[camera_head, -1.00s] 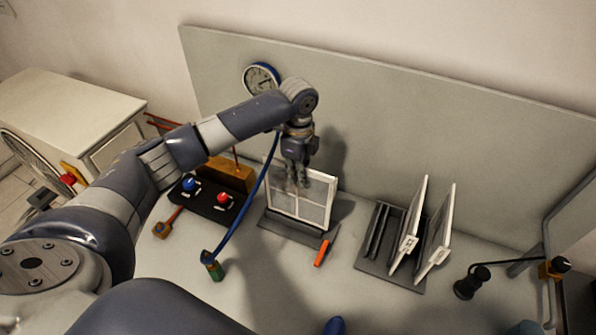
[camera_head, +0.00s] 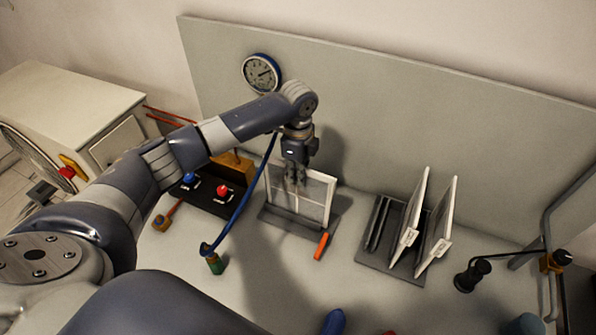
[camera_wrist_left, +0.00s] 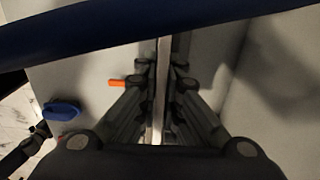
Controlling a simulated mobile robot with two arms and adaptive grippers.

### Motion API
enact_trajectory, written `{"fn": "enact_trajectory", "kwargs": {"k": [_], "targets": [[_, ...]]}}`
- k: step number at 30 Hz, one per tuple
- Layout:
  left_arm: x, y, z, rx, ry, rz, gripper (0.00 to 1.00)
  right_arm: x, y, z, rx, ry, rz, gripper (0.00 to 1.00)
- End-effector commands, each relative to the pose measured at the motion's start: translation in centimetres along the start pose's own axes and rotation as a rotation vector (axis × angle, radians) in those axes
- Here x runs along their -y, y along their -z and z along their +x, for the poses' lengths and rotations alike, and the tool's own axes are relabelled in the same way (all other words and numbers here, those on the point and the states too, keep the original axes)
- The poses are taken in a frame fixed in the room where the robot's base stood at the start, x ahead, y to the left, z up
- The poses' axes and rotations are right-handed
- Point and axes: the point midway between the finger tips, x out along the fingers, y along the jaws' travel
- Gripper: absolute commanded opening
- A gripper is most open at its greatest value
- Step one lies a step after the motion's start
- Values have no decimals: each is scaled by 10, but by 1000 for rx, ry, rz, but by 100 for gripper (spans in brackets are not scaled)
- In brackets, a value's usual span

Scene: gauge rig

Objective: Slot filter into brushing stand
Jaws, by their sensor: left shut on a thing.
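The filter (camera_head: 317,195), a pale panel with a white frame and cross bars, stands upright in the head view. Its lower edge is down in the dark grey brushing stand (camera_head: 275,219), whose low front wall hides part of it. How deep it sits I cannot tell. My left gripper (camera_head: 296,181) points down and is shut on the filter's upper part. In the left wrist view the filter shows edge-on as a thin pale strip (camera_wrist_left: 162,85) between the fingers (camera_wrist_left: 161,108). My right gripper is not in view.
A rack (camera_head: 371,258) with two tilted white panels (camera_head: 437,230) stands to the right. An orange-handled tool (camera_head: 321,246) lies close to the stand. A black button box (camera_head: 208,196) is at left. A gauge (camera_head: 262,73) hangs on the back panel. A blue object (camera_head: 334,321) is near the front.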

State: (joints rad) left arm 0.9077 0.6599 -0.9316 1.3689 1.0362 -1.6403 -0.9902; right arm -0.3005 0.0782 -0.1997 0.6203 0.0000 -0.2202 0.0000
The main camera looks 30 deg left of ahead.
Motion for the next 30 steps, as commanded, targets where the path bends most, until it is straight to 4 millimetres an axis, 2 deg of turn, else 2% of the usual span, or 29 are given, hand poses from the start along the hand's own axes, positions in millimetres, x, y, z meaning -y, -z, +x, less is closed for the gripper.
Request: {"fn": "enact_trajectory", "kwargs": {"k": [18, 30], "targets": [[0, 0, -27, -1, 2, 0, 0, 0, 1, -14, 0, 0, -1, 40], [0, 0, -45, -1, 2, 1, 0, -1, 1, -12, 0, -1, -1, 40]]}}
